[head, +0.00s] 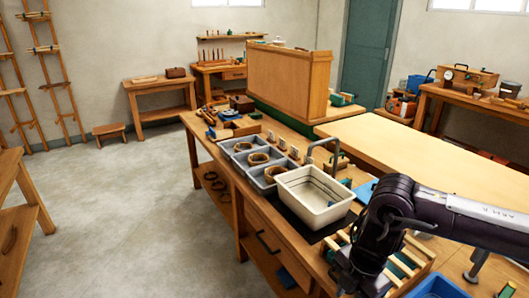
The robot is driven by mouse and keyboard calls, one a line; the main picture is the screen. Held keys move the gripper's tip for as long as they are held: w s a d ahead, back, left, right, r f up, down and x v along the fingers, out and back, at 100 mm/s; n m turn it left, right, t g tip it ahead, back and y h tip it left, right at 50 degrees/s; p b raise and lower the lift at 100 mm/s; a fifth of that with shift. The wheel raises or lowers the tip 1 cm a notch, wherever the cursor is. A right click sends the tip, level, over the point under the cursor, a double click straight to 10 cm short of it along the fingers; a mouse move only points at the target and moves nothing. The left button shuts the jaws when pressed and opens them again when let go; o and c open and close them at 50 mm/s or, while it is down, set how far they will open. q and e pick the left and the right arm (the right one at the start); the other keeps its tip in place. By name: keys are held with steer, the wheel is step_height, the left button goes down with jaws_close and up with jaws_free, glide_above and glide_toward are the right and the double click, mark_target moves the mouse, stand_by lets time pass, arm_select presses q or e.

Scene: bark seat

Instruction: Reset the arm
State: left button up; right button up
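My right arm (440,208) comes in from the right edge, bends above the near end of the long workbench (258,203) and runs down to the bottom edge. No fingers show on it, so I cannot see its gripper. My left arm and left gripper are not in view.
A white basin (314,196) stands on the bench beside grey trays (240,150) holding round brown rings. A slatted wooden rack (405,262) lies close under my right arm. A blue bin (437,287) is at the bottom edge. The floor at left is open, beyond a wooden stand (33,192).

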steer(key=w+a+f+m+t+y, duration=0.1)
steer(key=w+a+f+y, duration=0.25)
steer(key=a, duration=0.45)
steer(key=w+a+f+m+t+y, duration=0.1)
steer(key=w+a+f+m+y, duration=0.2)
steer(key=a, duration=0.4)
steer(key=w+f+m+t, duration=0.35)
steer(key=f+m, duration=0.25)
steer(key=f, duration=1)
steer(key=s+d+f+m+h, duration=0.1)
steer(key=s+d+f+m, duration=0.25)
steer(key=s+f, duration=0.35)
steer(key=s+d+f+m+h, duration=0.2)
steer(key=s+d+f, duration=0.3)
steer(key=f, duration=0.3)
steer(key=s+d+f+m+h, duration=0.1)
steer(key=s+d+f+m, duration=0.25)
steer(key=s+f, duration=0.4)
steer(key=s+d+f+m+g+h, duration=0.1)
steer(key=s+d+f, duration=0.1)
steer(key=s, duration=0.7)
steer(key=s+d+f+m+g+h, duration=0.1)
steer(key=s+d+f+g, duration=0.1)
steer(key=s, duration=0.6)
steer(key=s+d+f+g+h, duration=0.1)
steer(key=s+d+f, duration=0.3)
steer(key=s, duration=0.5)
steer(key=shift+s+f+m+g+h, duration=0.35)
steer(key=shift+f+m, duration=0.05)
steer(key=shift+f, duration=0.45)
